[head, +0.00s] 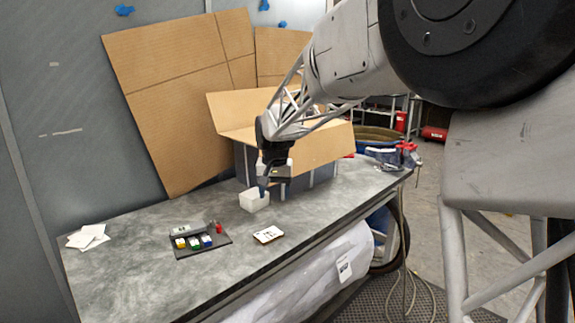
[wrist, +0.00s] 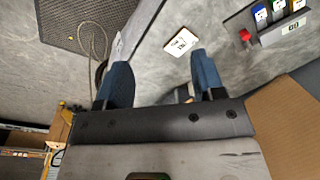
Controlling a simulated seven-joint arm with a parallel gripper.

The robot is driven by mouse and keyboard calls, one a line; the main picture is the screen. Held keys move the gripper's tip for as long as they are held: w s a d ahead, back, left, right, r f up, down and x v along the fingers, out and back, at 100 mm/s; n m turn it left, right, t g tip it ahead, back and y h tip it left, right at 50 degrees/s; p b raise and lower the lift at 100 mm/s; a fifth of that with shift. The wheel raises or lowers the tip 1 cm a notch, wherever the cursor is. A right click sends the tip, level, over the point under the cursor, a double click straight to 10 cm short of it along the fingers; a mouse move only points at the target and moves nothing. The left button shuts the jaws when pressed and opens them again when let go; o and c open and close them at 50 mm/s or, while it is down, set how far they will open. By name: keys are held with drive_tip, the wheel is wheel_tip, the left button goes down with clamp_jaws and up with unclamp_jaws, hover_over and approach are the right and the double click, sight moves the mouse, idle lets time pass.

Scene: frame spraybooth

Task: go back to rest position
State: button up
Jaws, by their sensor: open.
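My gripper (head: 266,180) is over the grey table, in front of the open cardboard box and close to a small white box (head: 254,201). In the head view I cannot tell whether a finger touches the white box. In the wrist view the two blue fingers of my gripper (wrist: 160,77) stand wide apart, open, with nothing clearly held between them. A small pale and dark patch shows low between them, too hidden to name.
The table (head: 130,265) also bears a dark tray (head: 217,243) with coloured items, a white card (head: 268,234) and papers (head: 88,237). The cardboard box (head: 315,150) stands behind my gripper. Cardboard sheets (head: 170,110) lean on the wall. The front left tabletop is clear.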

drive_tip(key=s+d+r, duration=0.2)
drive_tip(key=s+d, duration=0.5)
drive_tip(key=s, duration=0.4)
drive_tip(key=s+d+r, duration=0.2)
drive_tip(key=s+d, duration=0.6)
drive_tip(key=s, duration=0.3)
drive_tip(key=s+d+f, duration=0.2)
drive_tip(key=s, duration=0.5)
drive_tip(key=s+d+f+t, duration=0.1)
drive_tip(key=s+d+f, duration=0.1)
drive_tip(key=s, duration=0.6)
drive_tip(key=s+d+f, duration=0.3)
drive_tip(key=s, duration=0.5)
drive_tip(key=shift+f+t, duration=0.2)
drive_tip(key=shift+t, duration=0.1)
drive_tip(key=shift+d, duration=0.1)
